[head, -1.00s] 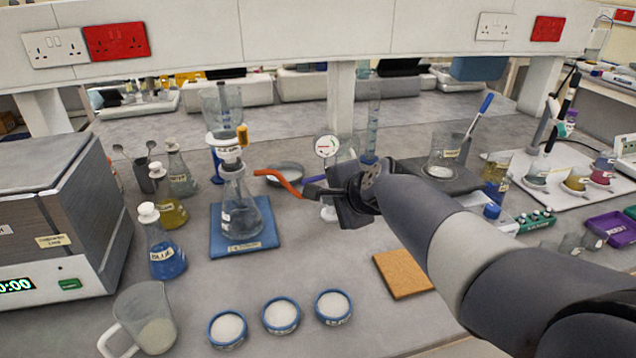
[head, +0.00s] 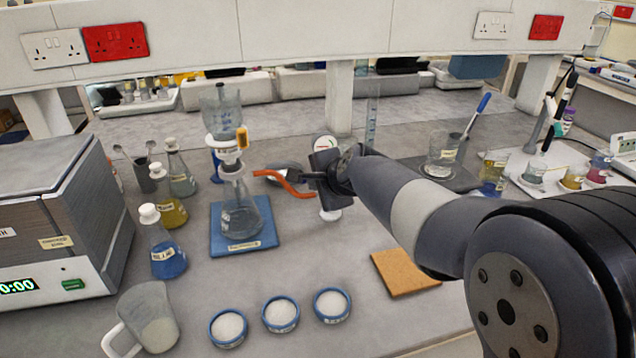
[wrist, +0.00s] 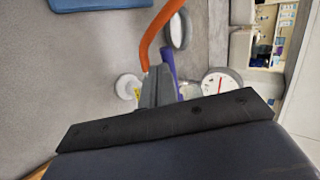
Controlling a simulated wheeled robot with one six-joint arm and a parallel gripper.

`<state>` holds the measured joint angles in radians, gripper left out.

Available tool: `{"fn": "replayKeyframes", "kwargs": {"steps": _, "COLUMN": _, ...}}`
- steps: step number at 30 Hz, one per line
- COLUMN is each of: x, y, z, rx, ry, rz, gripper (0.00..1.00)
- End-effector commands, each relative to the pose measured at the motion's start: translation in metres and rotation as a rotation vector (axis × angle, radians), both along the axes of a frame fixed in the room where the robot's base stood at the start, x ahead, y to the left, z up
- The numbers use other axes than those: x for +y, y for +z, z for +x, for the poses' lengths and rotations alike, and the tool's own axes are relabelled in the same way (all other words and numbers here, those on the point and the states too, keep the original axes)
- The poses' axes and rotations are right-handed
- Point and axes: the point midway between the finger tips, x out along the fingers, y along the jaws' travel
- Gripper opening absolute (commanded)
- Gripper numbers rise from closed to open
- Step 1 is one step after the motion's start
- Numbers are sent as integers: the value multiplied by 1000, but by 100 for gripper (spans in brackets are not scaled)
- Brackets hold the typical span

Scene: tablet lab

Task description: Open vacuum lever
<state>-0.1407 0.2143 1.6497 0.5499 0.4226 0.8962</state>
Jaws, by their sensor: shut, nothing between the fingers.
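A white vacuum gauge (head: 325,145) with a round dial stands right of the filter flask (head: 241,212). The gauge also shows in the wrist view (wrist: 221,84). An orange hose (head: 270,175) runs from the flask towards the gauge stand; it also shows in the wrist view (wrist: 158,32). A purple lever-like piece (wrist: 168,60) lies right beside my fingers in the wrist view.
The flask stands on a blue base (head: 245,240) with a glass funnel (head: 222,110) on top. Bottles stand to the left, including a blue one (head: 167,255). Several small dishes (head: 281,314) and a cork mat (head: 404,271) lie in front. The bench between them is clear.

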Motion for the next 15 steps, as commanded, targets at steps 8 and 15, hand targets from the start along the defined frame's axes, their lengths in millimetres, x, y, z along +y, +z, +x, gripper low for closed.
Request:
{"fn": "replayKeyframes", "kwargs": {"steps": 8, "x": 11, "y": 2, "z": 13, "rx": -2, "ry": 1, "rz": 1, "gripper": 0}}
{"fn": "replayKeyframes", "kwargs": {"steps": 15, "x": 11, "y": 2, "z": 13, "rx": -5, "ry": 1, "rz": 2, "gripper": 0}}
